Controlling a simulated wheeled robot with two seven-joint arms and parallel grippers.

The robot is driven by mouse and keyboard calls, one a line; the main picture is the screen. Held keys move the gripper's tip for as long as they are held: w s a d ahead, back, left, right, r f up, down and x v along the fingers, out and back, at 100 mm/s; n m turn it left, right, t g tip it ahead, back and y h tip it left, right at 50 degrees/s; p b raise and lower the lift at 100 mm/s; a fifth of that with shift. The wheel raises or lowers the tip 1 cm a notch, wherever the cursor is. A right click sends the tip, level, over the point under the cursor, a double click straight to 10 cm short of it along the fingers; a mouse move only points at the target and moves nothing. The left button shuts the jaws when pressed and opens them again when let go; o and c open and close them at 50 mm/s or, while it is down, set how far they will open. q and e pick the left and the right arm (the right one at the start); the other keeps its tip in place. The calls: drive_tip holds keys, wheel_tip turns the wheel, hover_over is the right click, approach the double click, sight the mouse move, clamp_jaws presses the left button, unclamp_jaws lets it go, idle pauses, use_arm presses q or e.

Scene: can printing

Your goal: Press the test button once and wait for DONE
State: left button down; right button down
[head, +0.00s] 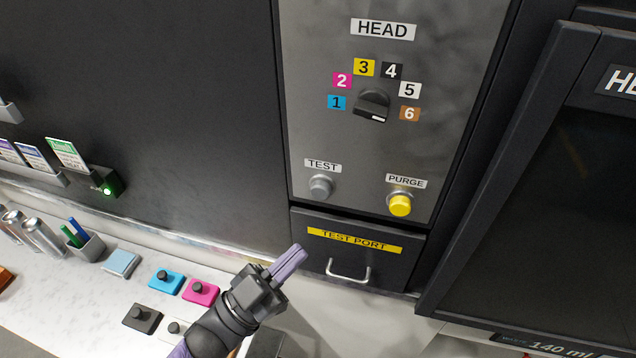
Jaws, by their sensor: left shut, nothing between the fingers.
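The test button (320,187) is a round grey button under the TEST label (322,165), on the lower left of the grey head panel (330,120). My left gripper (298,251) is shut and empty, its purple fingers pointing up and right. In the picture it is below and slightly left of the test button, apart from it, in front of the left edge of the test port drawer. No DONE sign shows; the screen (560,190) at the right is dark and partly cut off. My right gripper is not in view.
A yellow purge button (400,204) sits right of the test button. A black selector knob (373,105) is above, among numbered coloured labels. The test port drawer (385,268) below has a protruding handle (349,272). Coloured blocks and cans stand on the white counter (60,305) at lower left.

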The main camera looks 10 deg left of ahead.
use_arm(q)
drive_tip(key=shift+w, duration=0.15)
drive_tip(key=b, duration=0.4)
approach(321, 194)
drive_tip(key=w+d+r, duration=0.3)
drive_tip(key=d+r, duration=0.1)
drive_tip(key=shift+d, duration=0.3)
drive_tip(key=shift+w, duration=0.1)
idle(1.4)
drive_tip(key=shift+w, duration=0.3)
drive_tip(key=shift+w+b, duration=0.55)
drive_tip(key=shift+w, duration=0.35)
idle(0.8)
drive_tip(key=shift+s+p, duration=0.75)
drive_tip(key=shift+s, duration=0.55)
